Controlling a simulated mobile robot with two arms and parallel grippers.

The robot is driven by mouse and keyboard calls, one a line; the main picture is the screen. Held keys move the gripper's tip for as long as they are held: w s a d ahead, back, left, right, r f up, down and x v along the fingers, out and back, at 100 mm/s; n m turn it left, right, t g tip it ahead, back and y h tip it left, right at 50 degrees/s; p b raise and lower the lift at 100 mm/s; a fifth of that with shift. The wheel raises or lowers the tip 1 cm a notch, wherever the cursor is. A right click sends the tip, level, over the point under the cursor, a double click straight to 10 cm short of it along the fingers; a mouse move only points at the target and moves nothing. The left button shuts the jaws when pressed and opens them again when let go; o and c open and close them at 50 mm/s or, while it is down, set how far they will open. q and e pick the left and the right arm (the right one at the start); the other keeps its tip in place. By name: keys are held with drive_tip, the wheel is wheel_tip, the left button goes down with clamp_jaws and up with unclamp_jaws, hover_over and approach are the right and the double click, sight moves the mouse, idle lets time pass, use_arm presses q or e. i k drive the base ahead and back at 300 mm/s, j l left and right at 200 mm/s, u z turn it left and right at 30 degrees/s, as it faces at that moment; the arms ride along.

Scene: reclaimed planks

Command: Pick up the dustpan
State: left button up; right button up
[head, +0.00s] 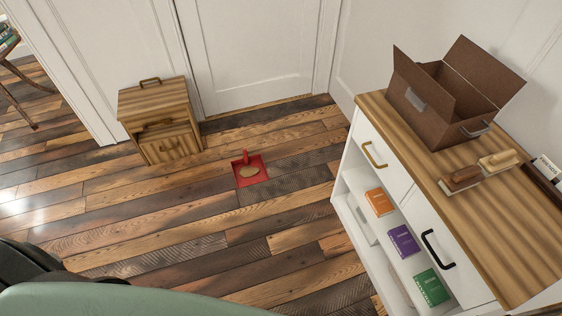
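A red dustpan (262,178) lies on the plank floor in the middle of the head view, its short red handle pointing toward the white door. A tan oval thing (249,171) lies on the pan; I cannot tell what it is. Neither of my grippers shows in this view. Nothing touches the dustpan except the floor and the oval thing.
A small wooden cabinet (155,104) stands left of the dustpan by the wall. At the right, a white dresser (370,131) with a wooden top carries an open brown box (440,117) and two brushes (461,178). The floor around the dustpan is clear.

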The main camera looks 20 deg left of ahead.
sight(247, 171)
drive_tip(key=i+j+z, duration=0.2)
drive_tip(key=j+z, duration=0.15)
drive_tip(key=j, duration=0.35)
drive_tip(key=i+j+z, duration=0.1)
drive_tip(key=j+z, duration=0.25)
drive_tip(key=j, duration=0.35)
drive_tip(key=j+z, duration=0.35)
drive_tip(key=j, duration=0.35)
